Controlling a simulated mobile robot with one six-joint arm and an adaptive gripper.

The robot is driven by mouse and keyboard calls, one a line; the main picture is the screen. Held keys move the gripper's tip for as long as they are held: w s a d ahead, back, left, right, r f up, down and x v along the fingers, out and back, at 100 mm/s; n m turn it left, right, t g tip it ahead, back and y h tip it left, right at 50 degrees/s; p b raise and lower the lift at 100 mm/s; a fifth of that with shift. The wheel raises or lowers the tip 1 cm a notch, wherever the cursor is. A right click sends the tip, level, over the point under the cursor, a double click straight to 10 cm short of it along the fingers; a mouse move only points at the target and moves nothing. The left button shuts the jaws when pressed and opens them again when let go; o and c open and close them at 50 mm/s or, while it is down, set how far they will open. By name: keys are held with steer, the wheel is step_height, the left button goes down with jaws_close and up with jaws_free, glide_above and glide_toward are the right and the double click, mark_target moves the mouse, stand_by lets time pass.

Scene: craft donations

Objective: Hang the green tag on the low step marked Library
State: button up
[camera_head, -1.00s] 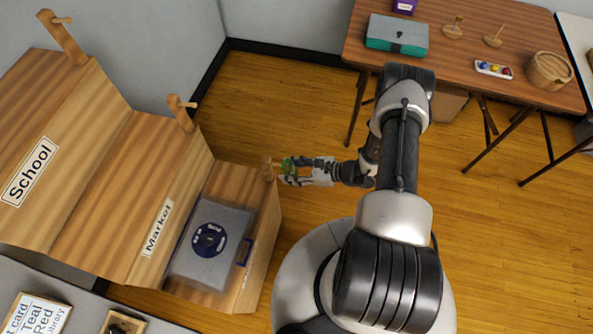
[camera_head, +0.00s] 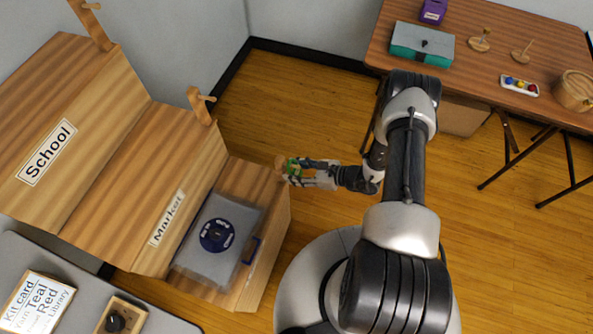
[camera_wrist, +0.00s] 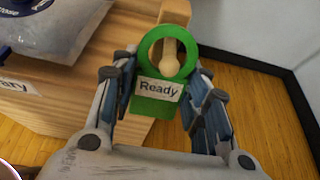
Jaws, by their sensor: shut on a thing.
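The green tag (camera_wrist: 155,105) has a ring at its top and a white "Ready" label. My gripper (camera_wrist: 165,78) is shut on it, with the fingers on either side. In the head view the tag (camera_head: 293,168) and my gripper (camera_head: 300,173) are at the far right corner of the low step (camera_head: 246,178). The wooden peg (camera_wrist: 169,58) of that step shows inside the tag's ring; I cannot tell whether its tip has passed through. The step's label (camera_wrist: 14,86) reads "...rary" in the wrist view.
A grey pouch with a blue round label (camera_head: 216,235) lies on the low step. The Market step (camera_head: 150,170) and School step (camera_head: 75,95) rise to the left, each with a peg. A table (camera_head: 480,70) with craft items stands at the back right.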

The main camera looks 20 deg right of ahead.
steer(key=o, duration=0.8)
steer(key=shift+o, duration=0.2)
